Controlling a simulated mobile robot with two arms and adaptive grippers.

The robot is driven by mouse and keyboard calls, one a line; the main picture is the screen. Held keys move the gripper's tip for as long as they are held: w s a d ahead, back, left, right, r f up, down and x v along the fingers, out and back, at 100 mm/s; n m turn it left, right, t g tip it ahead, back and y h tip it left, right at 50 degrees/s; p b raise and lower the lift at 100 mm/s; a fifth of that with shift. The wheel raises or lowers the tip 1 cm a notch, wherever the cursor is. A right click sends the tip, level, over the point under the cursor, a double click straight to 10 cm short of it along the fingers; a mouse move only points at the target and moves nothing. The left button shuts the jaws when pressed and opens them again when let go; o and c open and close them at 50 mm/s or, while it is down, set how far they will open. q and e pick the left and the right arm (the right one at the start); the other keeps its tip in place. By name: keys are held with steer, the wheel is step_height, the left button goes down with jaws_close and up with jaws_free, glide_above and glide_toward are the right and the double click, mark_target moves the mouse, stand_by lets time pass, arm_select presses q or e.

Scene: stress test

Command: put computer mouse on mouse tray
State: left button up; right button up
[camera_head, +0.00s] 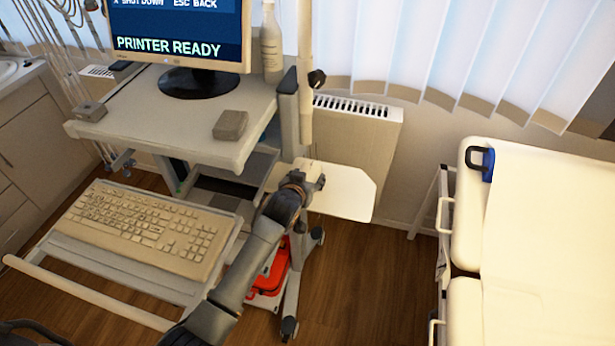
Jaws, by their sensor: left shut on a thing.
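A pale, flat mouse tray (345,192) sticks out to the right of the computer cart. My left gripper (303,184) is over the left part of this tray, with its dark arm reaching up from the bottom of the picture. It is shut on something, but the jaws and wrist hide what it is. I cannot tell whether it touches the tray. I cannot make out a computer mouse anywhere in view. My right gripper is not in view.
A beige keyboard (145,228) lies on the cart's lower shelf. A monitor (180,35), a bottle (271,45) and a small grey block (230,125) stand on the upper shelf. A red case (270,268) is below. A padded bed (545,230) stands right; floor between is clear.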

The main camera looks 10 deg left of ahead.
arm_select(q)
steer(key=o, duration=1.2)
steer(key=shift+f, duration=0.15)
steer(key=shift+r, duration=0.3)
steer(key=shift+s, duration=0.35)
steer(key=b+v, duration=0.1)
steer(key=v, duration=1)
steer(key=shift+r, duration=0.15)
steer(key=shift+s+a, duration=0.1)
steer(key=shift+s, duration=0.1)
